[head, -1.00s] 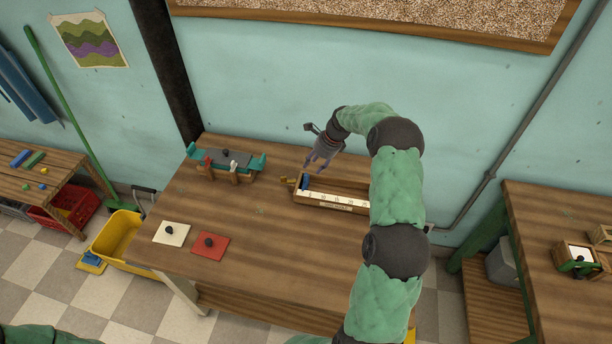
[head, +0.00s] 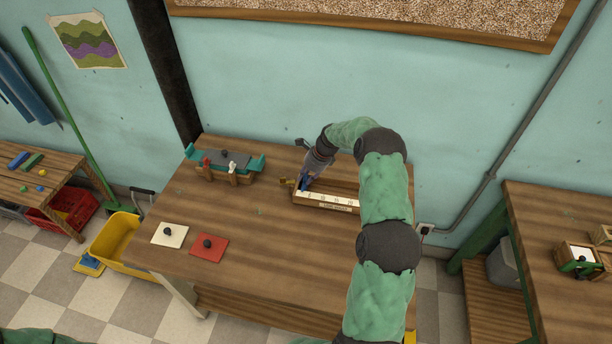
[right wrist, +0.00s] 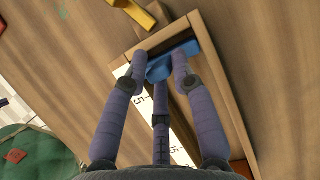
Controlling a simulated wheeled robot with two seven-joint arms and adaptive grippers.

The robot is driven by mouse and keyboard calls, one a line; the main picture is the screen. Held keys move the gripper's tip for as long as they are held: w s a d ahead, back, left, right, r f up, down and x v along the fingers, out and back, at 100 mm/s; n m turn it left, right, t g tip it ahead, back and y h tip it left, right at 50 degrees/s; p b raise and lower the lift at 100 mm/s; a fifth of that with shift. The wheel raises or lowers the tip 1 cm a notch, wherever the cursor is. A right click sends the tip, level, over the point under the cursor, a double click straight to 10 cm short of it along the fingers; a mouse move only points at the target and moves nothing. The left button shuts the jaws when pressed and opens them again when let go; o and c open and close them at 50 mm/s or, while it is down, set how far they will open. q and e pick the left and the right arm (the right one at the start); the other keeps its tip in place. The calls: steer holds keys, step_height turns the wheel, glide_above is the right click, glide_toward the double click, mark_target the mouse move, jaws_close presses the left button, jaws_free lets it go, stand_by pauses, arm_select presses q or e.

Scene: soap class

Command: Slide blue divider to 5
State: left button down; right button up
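The wooden box (head: 327,207) lies on the middle table, with a white number strip (head: 330,199) along its inside. The blue divider (right wrist: 185,50) stands across the box near one end, the left end in the head view. My right gripper (head: 308,182) reaches down into that end. In the right wrist view its fingertips (right wrist: 160,72) are spread around the blue divider's handle, with visible gaps; firm contact cannot be made out. The digits on the strip (right wrist: 143,98) are partly hidden by the fingers. My left gripper is out of view.
A small yellow part (right wrist: 133,12) sits just outside the box's end. A rack with teal ends (head: 225,164) stands at the table's left. A white plate (head: 170,235) and a red plate (head: 208,247) lie at the front left. The table between is clear.

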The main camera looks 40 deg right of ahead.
steer(key=shift+w+r, duration=0.1)
steer(key=shift+r, duration=0.05)
jaws_close()
steer(key=shift+s+d+p, duration=0.35)
steer(key=shift+s+d, duration=0.4)
steer(key=shift+s, duration=0.1)
steer(key=shift+s+d, duration=0.25)
steer(key=shift+d, duration=0.05)
steer(key=o, duration=0.8)
jaws_free()
steer(key=v, duration=1.2)
